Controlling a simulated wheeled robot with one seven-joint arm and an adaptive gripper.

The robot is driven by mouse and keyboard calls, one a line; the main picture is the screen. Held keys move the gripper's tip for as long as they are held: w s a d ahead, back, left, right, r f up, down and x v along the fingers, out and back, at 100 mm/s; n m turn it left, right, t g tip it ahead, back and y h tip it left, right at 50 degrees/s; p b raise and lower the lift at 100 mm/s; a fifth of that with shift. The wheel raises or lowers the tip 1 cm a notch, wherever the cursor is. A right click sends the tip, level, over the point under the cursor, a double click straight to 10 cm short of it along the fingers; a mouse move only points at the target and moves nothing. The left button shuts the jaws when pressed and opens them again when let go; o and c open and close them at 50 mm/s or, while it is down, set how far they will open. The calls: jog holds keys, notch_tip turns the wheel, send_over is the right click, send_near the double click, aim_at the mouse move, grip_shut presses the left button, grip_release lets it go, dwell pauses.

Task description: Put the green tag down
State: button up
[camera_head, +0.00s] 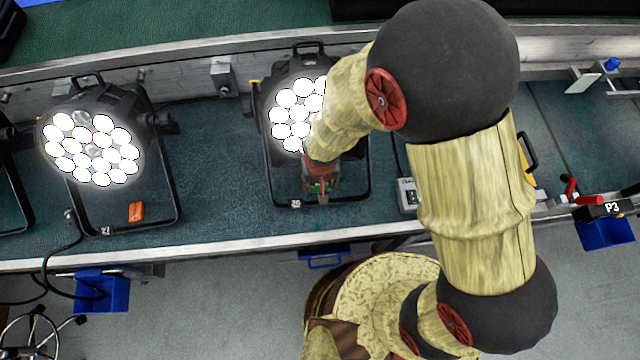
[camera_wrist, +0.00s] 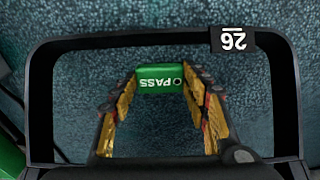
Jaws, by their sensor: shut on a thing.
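The green tag (camera_wrist: 160,80), marked PASS, sits between the two fingertips of my gripper (camera_wrist: 162,85) in the wrist view. My gripper is shut on it. In the head view a small bit of the green tag (camera_head: 316,187) shows at my gripper (camera_head: 321,190). My gripper points down inside the black yoke of the middle par can (camera_head: 290,105), whose plate (camera_wrist: 233,39) reads 26. The teal bench top (camera_head: 230,190) lies below. I cannot tell whether the tag touches it.
The yoke bar (camera_wrist: 120,40) frames my gripper closely. The left par can (camera_head: 90,145), number 27, has an orange tag (camera_head: 136,211) inside its yoke. A small grey box (camera_head: 408,194) stands right of the middle can. Bare bench lies between the two cans.

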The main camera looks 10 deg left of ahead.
jog(key=shift+f, duration=0.25)
jog(key=shift+f, duration=0.15)
jog(key=o, duration=0.9)
jog(key=shift+o, duration=0.5)
jog(key=w+d+r+m+t+p, duration=0.1)
jog(key=d+r+p, duration=0.15)
jog(key=r, duration=0.85)
jog(key=w+d+r+p, duration=0.1)
jog(key=d+r+p, duration=0.15)
jog(key=r, duration=0.75)
jog(key=s+d+r+m+t, duration=0.1)
jog(key=s+d+r, duration=0.3)
jog(key=d+r, duration=0.5)
jog(key=s+d+r+t, duration=0.2)
jog(key=s+d+r, duration=0.3)
jog(key=d+r, duration=0.4)
notch_tip(320, 180, up, 2)
jog(key=shift+s+d+r+m+b, duration=0.1)
jog(key=shift+s+d+m+b, duration=0.05)
jog(key=shift+d+m+b, duration=0.25)
